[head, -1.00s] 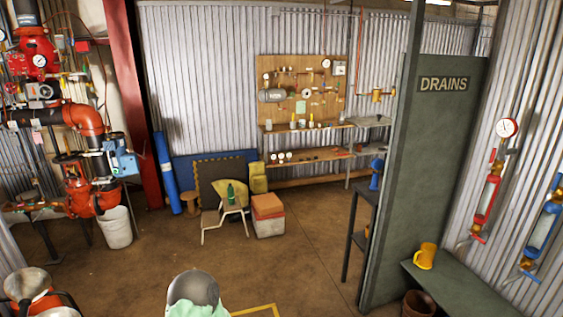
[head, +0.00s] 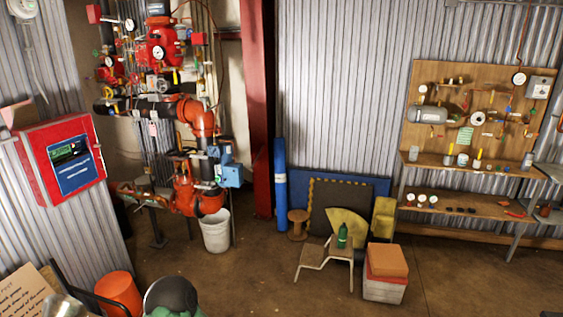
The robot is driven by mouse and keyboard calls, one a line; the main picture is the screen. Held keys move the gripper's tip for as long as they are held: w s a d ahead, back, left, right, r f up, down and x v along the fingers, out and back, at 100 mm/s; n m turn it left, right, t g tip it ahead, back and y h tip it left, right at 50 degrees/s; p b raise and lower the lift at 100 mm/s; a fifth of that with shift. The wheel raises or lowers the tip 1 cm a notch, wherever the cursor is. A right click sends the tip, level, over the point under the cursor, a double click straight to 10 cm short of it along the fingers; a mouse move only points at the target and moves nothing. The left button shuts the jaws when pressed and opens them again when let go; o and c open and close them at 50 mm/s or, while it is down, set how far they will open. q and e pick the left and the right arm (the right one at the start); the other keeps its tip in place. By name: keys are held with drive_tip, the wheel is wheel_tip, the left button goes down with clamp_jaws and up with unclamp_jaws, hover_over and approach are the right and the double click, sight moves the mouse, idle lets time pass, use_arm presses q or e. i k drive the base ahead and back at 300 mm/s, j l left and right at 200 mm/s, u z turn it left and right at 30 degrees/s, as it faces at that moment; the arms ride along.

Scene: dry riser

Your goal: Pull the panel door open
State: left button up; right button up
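A red wall panel (head: 97,141) is on the corrugated wall at the left of the head view. Its front has a dark window with a green display (head: 68,152) and a blue label plate (head: 76,173) below it. Neither of my grippers can be told in the view, so none is seen near or touching the panel.
An orange bucket-like object (head: 119,291) and a dark rounded object (head: 171,293) stand at the lower left, by a written board (head: 22,296). Red valve piping (head: 185,185) and a white bucket (head: 215,232) are behind. The central floor (head: 250,285) is clear.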

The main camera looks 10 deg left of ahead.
sight(59, 184)
drive_tip(key=i+j+u, duration=0.1)
drive_tip(key=i+u, duration=0.15)
drive_tip(key=i, duration=0.25)
drive_tip(key=i+u, duration=0.25)
drive_tip(key=i, duration=0.25)
drive_tip(key=i+l+u, duration=0.25)
drive_tip(key=i, duration=0.25)
drive_tip(key=i+l+u, duration=0.15)
drive_tip(key=i+u, duration=0.15)
drive_tip(key=i, duration=0.25)
